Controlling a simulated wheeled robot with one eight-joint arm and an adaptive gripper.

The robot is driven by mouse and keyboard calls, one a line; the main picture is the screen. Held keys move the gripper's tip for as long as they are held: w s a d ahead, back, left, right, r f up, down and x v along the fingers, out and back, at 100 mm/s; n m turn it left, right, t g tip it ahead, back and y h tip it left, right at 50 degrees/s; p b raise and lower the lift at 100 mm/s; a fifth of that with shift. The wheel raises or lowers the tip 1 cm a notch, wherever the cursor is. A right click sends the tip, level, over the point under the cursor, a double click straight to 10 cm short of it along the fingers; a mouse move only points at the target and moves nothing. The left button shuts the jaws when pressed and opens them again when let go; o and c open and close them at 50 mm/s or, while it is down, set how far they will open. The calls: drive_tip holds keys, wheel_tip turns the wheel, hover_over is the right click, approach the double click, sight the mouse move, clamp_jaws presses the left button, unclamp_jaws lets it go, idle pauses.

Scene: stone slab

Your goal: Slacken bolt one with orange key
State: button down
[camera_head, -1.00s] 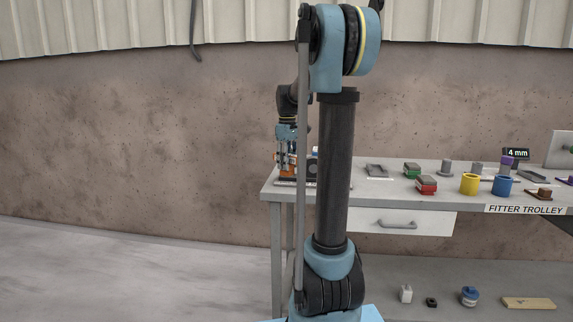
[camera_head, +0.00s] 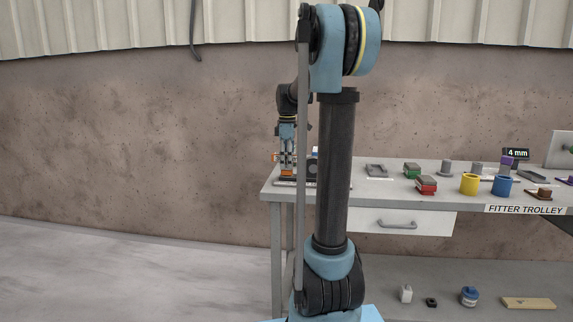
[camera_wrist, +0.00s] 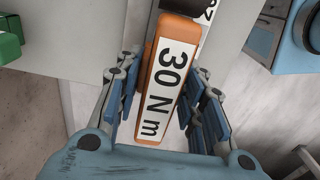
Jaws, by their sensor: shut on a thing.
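The orange key (camera_wrist: 142,110) has a white label reading "30 N m" and lies between the blue finger pads of my gripper (camera_wrist: 157,98) in the wrist view. My gripper is shut on it. In the head view my gripper (camera_head: 287,153) points down over the left end of the trolley top, with orange parts (camera_head: 287,172) showing at and below its fingers. A dark part with a white number label adjoins the key's far end in the wrist view, cut off by the frame edge. I cannot make out bolt one; my arm hides part of that area.
The grey trolley top (camera_head: 400,194) carries a green block (camera_head: 412,169), a red block (camera_head: 426,185), a yellow cup (camera_head: 469,184) and a blue cup (camera_head: 502,186) to the right. A "4 mm" display (camera_head: 515,152) stands behind. Open floor lies left of the trolley.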

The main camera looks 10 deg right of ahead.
drive_tip(key=shift+r, duration=1.6)
drive_tip(key=shift+r, duration=2.5)
